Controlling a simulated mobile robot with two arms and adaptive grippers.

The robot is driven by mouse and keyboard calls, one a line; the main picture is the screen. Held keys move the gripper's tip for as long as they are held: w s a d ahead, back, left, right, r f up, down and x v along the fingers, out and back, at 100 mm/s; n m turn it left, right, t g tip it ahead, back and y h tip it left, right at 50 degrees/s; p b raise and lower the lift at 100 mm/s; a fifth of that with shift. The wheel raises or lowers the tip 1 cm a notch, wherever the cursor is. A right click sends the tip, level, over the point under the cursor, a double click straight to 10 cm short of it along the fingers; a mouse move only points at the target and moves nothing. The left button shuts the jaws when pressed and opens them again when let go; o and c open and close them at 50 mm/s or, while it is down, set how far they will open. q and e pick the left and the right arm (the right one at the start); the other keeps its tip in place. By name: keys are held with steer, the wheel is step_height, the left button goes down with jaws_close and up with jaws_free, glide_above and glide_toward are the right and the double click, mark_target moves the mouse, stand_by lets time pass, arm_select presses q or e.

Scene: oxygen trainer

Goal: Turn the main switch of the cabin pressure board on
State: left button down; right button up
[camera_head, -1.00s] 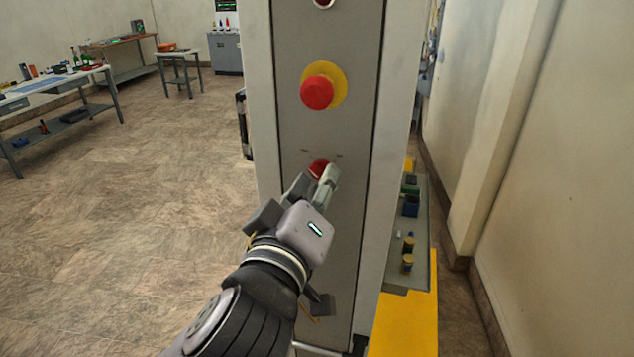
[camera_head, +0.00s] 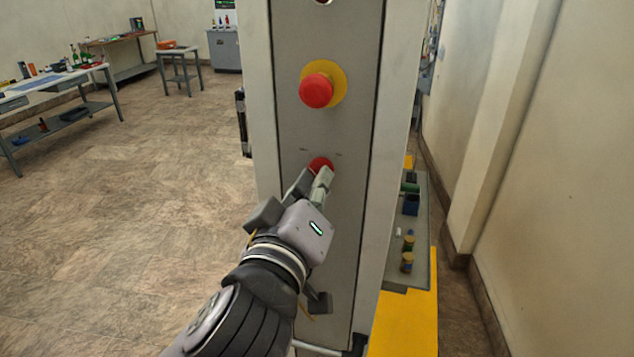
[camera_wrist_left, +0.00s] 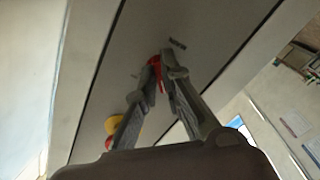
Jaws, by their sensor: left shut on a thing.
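The cabin pressure board (camera_head: 346,120) is a tall grey panel in a pale frame. Its main switch, a red knob (camera_head: 321,163), sits low on the panel between two small marks. My left gripper (camera_head: 318,178) is shut on the red switch, with the fingers partly covering it. In the left wrist view the two fingers (camera_wrist_left: 160,70) come together at the red switch (camera_wrist_left: 154,62). The switch's exact angle is hidden by the fingers. My right gripper is not in view.
A red mushroom button on a yellow disc (camera_head: 317,90) is above the switch. A grey tray with small parts (camera_head: 420,235) stands right of the board above a yellow surface (camera_head: 405,320). A wall is at the right; open floor (camera_head: 150,200) lies left.

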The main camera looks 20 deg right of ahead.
arm_select(q)
steer(key=shift+w+a+f+m+p, duration=0.15)
steer(key=shift+m+p, duration=0.95)
steer(key=shift+m, duration=3.25)
steer(key=shift+a+r+m+p, duration=0.1)
steer(key=shift+m+p, duration=1)
steer(key=shift+m, duration=3.25)
steer(key=c, duration=1.7)
jaws_free()
